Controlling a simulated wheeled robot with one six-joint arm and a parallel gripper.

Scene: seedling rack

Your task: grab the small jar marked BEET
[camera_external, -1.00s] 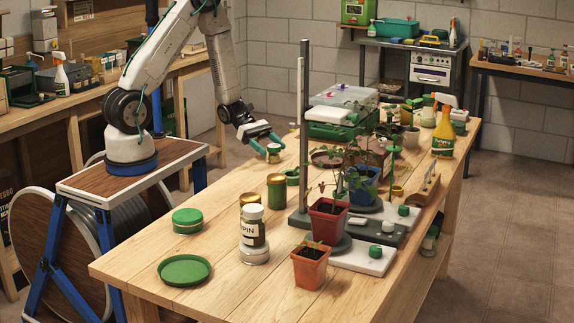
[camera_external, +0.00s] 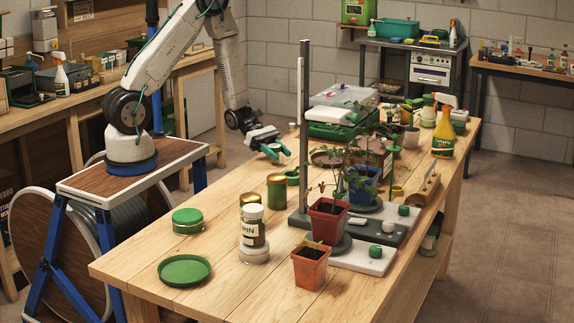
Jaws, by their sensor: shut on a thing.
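My gripper (camera_external: 277,152) is over the far left part of the wooden table, its teal fingers closed on a small jar that they mostly hide. No label shows on that jar, so I cannot read BEET on it. I cannot tell whether it touches the table. Nearer stands a jar with a white lid and a label reading "PIN" (camera_external: 253,228), on a round clear base. Two gold-lidded jars, one green-brown (camera_external: 277,192) and one partly hidden (camera_external: 249,200), stand behind it.
A green-lidded tub (camera_external: 188,221) and a green dish (camera_external: 184,270) lie at the table's near left. A metal post (camera_external: 304,130), potted plants (camera_external: 328,220) and a green case (camera_external: 335,131) stand right of my gripper.

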